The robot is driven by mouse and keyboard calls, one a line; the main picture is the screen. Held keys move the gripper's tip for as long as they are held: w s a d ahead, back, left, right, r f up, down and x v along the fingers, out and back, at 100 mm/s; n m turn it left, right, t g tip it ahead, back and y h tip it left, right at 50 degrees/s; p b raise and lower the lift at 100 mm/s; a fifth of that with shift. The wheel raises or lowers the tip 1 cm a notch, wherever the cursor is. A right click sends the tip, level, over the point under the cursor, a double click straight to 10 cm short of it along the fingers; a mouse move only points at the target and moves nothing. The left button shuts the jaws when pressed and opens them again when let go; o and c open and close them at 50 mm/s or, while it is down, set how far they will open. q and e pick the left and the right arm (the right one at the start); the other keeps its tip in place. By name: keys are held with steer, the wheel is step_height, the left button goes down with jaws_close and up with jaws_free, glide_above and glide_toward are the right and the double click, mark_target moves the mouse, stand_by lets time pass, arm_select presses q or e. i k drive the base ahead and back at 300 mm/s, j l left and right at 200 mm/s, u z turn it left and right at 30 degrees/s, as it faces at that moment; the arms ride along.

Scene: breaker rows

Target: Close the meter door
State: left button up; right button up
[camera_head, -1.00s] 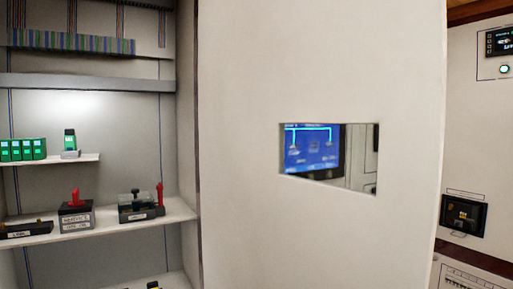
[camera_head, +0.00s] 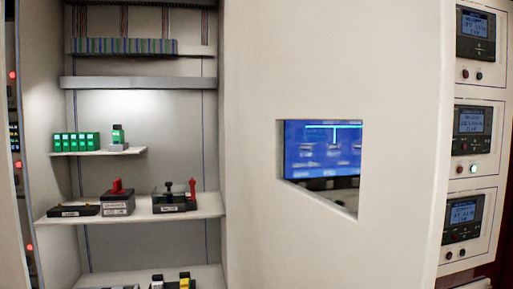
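The meter door (camera_head: 400,150) is a large pale panel filling the middle and right of the head view. It stands open, swung out to the right of the cabinet (camera_head: 140,180), whose inside is exposed. A cut-out window in the door shows a blue screen (camera_head: 310,140) behind it. No handle is visible on the part of the door in view. Neither of my grippers is in view.
Cabinet shelves hold green modules (camera_head: 75,142), a block with a red switch (camera_head: 118,200) and a black device with a red lever (camera_head: 174,197). At the right edge a panel carries several small meters (camera_head: 474,122). Indicator lights show at the far left.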

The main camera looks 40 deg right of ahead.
mark_target(389, 66)
steer(key=k+l+z, duration=0.15)
steer(key=l, duration=0.5)
steer(key=l+z, duration=0.2)
steer(key=l, duration=0.4)
